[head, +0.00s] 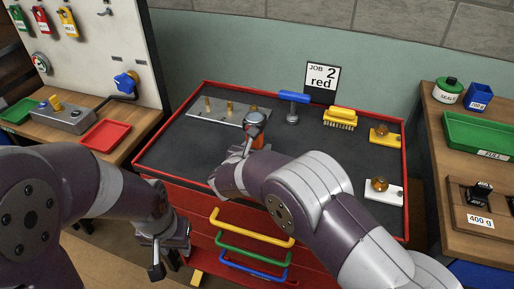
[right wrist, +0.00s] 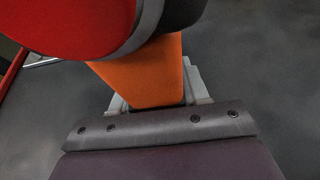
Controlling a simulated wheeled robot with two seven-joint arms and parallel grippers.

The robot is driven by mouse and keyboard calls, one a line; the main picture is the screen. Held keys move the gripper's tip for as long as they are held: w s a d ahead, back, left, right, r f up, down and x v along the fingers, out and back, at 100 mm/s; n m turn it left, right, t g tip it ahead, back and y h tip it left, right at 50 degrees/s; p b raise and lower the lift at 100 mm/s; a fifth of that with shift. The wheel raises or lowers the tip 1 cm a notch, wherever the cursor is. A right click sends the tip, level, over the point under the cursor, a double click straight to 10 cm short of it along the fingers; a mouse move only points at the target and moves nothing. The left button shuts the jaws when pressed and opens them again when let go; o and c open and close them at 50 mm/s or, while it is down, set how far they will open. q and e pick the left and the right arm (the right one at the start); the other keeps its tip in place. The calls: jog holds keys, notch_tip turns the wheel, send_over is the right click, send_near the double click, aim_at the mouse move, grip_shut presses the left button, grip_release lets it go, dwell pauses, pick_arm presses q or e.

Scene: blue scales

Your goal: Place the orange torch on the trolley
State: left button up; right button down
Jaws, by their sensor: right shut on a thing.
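The orange torch (head: 257,138) is upright, with a wide grey head on top, over the middle of the trolley's dark top. My right gripper (head: 246,152) is shut on its body. In the right wrist view the orange body (right wrist: 148,75) sits between the fingers, under the large red and dark head. The torch's lower end is hidden, so I cannot tell whether it touches the surface. The trolley (head: 165,157) has a red rim and coloured drawer handles. My left gripper (head: 168,258) is empty, with its fingers apart, low at the trolley's front left.
Side benches hold a red tray (head: 106,134) and a green tray (head: 480,135). The trolley's front left is clear.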

jog(key=shift+f+b, duration=0.1)
jog(key=shift+b, duration=0.25)
jog(key=c, duration=0.6)
grip_release()
jog(key=shift+o, duration=0.2)
jog(key=shift+s, duration=0.1)
jog(key=shift+r+p, duration=0.4)
jog(key=shift+p, duration=0.1)
jog(key=v, duration=1.2)
jog(key=shift+f+b, duration=0.2)
jog(key=shift+b, duration=0.1)
jog(key=shift+d+r, duration=0.1)
